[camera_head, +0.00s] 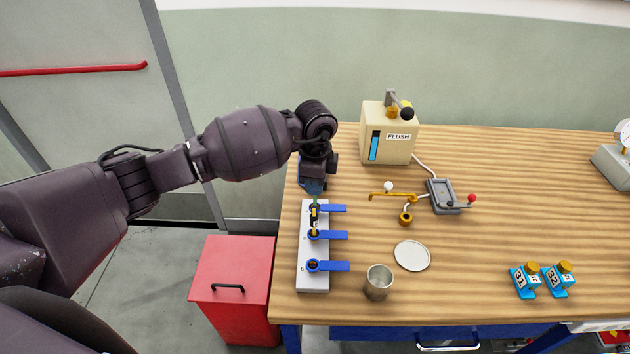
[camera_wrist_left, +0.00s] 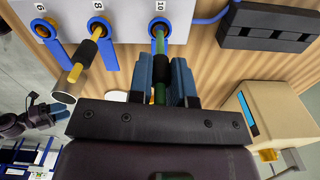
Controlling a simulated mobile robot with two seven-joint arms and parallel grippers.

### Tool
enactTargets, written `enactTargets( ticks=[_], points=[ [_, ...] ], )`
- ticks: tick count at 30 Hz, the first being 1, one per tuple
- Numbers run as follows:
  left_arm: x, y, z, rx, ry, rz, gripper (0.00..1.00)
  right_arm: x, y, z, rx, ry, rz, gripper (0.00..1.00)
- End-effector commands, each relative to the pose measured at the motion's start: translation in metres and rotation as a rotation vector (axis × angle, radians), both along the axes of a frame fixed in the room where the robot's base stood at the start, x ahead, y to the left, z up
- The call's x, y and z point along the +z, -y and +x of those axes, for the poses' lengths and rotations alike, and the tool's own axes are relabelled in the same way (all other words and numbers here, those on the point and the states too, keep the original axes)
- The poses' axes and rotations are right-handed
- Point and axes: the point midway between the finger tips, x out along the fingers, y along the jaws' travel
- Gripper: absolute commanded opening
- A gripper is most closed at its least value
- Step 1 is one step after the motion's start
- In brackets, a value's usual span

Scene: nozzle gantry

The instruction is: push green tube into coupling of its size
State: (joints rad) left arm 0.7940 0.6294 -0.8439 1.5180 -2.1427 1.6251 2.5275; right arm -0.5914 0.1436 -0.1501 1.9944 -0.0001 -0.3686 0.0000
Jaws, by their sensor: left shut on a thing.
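A pale coupling block (camera_head: 313,279) stands at the table's left end with three blue-levered couplings, marked 6, 8 and 10 in the left wrist view. My left gripper (camera_wrist_left: 160,88) is shut on the green tube (camera_wrist_left: 160,94), which has a black band. The tube's far end meets the coupling marked 10 (camera_wrist_left: 159,24); how deep it sits I cannot tell. A yellow tube (camera_wrist_left: 78,67) with a black sleeve is at the coupling marked 8 (camera_wrist_left: 98,26). The coupling marked 6 (camera_wrist_left: 42,28) looks empty. A dark gripper-like shape, probably my right gripper (camera_wrist_left: 38,119), shows small at the left.
A beige FLUSH box (camera_head: 400,150) stands behind. A brass fitting (camera_head: 394,196), a grey lever device (camera_head: 443,196), a white disc (camera_head: 412,256) and a metal cup (camera_head: 378,284) are right of the block. Blue labelled blocks (camera_head: 525,281) are farther right. The table's middle right is clear.

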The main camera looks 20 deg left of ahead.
Motion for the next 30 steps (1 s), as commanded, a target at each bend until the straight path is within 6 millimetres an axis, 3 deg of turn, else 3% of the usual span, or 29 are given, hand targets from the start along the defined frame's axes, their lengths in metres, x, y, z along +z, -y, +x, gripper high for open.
enactTargets(
  ticks=[16,30],
  points=[
    [-0.001,0.000,0.000,0.000,0.000,0.000,0.00,-0.009,0.002,-0.011,-0.007,-0.028,0.001,0.48],
    [-0.007,0.000,0.000,0.000,0.000,0.000,0.00,-0.005,0.000,-0.003,-0.003,-0.009,0.001,0.48]
  ],
)
